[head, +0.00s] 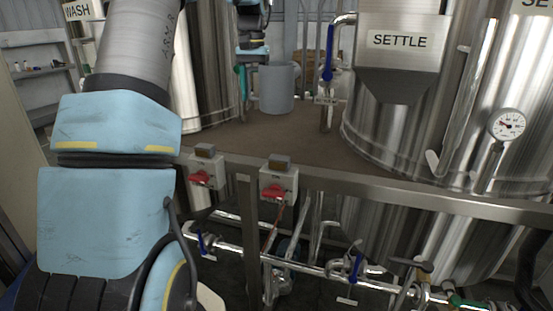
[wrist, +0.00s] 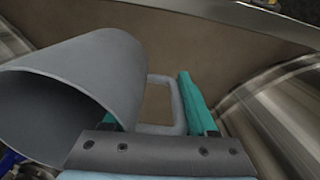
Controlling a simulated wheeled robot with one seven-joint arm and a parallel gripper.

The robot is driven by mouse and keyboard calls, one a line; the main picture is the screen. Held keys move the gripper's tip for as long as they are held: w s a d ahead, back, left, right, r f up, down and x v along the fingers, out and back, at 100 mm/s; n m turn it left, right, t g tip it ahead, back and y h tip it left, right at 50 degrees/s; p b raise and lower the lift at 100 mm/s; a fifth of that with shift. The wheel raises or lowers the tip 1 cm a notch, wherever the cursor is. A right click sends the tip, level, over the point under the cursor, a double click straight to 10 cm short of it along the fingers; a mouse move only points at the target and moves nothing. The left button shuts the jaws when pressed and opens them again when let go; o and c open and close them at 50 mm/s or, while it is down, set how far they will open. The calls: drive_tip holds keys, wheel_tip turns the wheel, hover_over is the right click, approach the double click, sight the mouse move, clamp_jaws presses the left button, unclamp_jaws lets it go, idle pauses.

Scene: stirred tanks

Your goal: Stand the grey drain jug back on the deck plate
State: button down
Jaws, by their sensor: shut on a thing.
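The grey drain jug (head: 277,90) appears upright over the brown deck plate (head: 290,138) in the head view, between the tanks. My gripper (head: 241,80), with teal fingers, is at the jug's left side. In the wrist view the jug (wrist: 100,68) fills the left, its dark open mouth towards the lower left. Its handle (wrist: 178,105) lies between the teal fingers of my gripper (wrist: 150,108), which is shut on it. The left finger is mostly hidden by the jug. I cannot tell whether the jug's base touches the plate (wrist: 200,45).
The SETTLE tank (head: 400,38) stands right of the jug, with a blue-handled valve pipe (head: 328,55) between them. A steel tank (head: 200,70) stands to the left. A steel rail (head: 370,187) with two red-switch boxes (head: 278,185) edges the deck's front. Bare deck lies before the jug.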

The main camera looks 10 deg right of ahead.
drive_tip(key=shift+f+b, duration=0.4)
drive_tip(key=shift+f, duration=0.45)
wheel_tip(320, 180, down, 10)
drive_tip(key=p, duration=0.2)
drive_tip(key=shift+p, duration=0.35)
drive_tip(key=shift+f, duration=0.15)
drive_tip(key=shift+c, duration=1)
unclamp_jaws()
wheel_tip(320, 180, up, 12)
drive_tip(key=shift+r+b, duration=0.15)
drive_tip(key=shift+b, duration=1.05)
